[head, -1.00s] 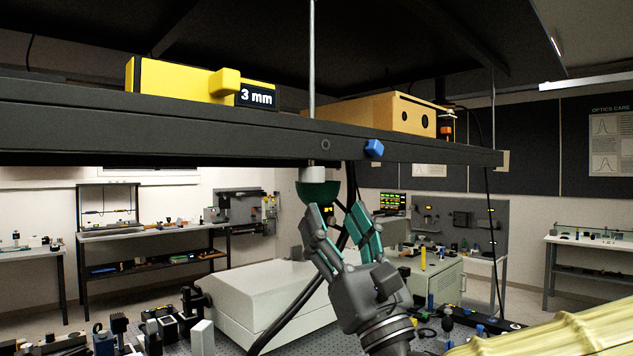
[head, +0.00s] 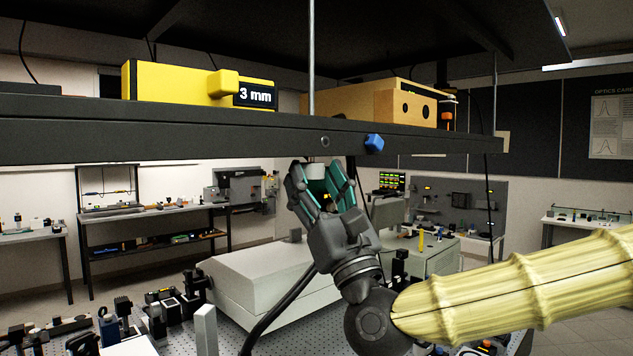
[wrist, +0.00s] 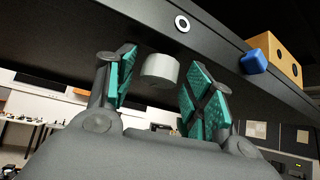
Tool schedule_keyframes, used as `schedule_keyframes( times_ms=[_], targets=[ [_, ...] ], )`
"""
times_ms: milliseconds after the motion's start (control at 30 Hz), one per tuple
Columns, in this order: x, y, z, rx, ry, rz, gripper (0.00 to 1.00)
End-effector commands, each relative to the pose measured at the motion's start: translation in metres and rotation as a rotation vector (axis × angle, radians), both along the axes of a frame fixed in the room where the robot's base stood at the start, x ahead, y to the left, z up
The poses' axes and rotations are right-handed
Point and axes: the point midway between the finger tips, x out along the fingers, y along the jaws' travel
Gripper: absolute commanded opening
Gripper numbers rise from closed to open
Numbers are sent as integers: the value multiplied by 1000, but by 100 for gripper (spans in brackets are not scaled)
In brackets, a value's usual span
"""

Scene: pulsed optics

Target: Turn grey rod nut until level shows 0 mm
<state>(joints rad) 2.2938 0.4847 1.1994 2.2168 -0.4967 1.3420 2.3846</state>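The grey rod nut (head: 316,171) is a short pale cylinder under the dark shelf beam, below the thin vertical rod (head: 312,60). The wrist view shows the nut (wrist: 160,68) between my fingers, nearer the left one. My gripper (head: 320,180) is open, with its teal-padded fingers raised on either side of the nut. In the wrist view my gripper (wrist: 157,76) shows gaps between both pads and the nut. The yellow level (head: 170,82) lies on the shelf at upper left, and its display (head: 256,95) reads 3 mm.
The dark shelf (head: 150,140) spans above my gripper. A blue knob (head: 374,143) sits on its edge to the right, and a tan box (head: 380,103) stands on top. A pale box (head: 265,285) and optics parts fill the table below.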

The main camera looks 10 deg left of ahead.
Motion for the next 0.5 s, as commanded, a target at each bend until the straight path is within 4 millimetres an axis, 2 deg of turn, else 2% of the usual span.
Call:
schedule_keyframes(
  times_ms=[33,167,200,500],
  targets=[
    [0,0,0,0,0,0,38],
    [0,0,0,0,0,0,14],
    [0,0,0,0,0,0,12],
    [-1,0,-2,2,0,-27,12]
  ],
)
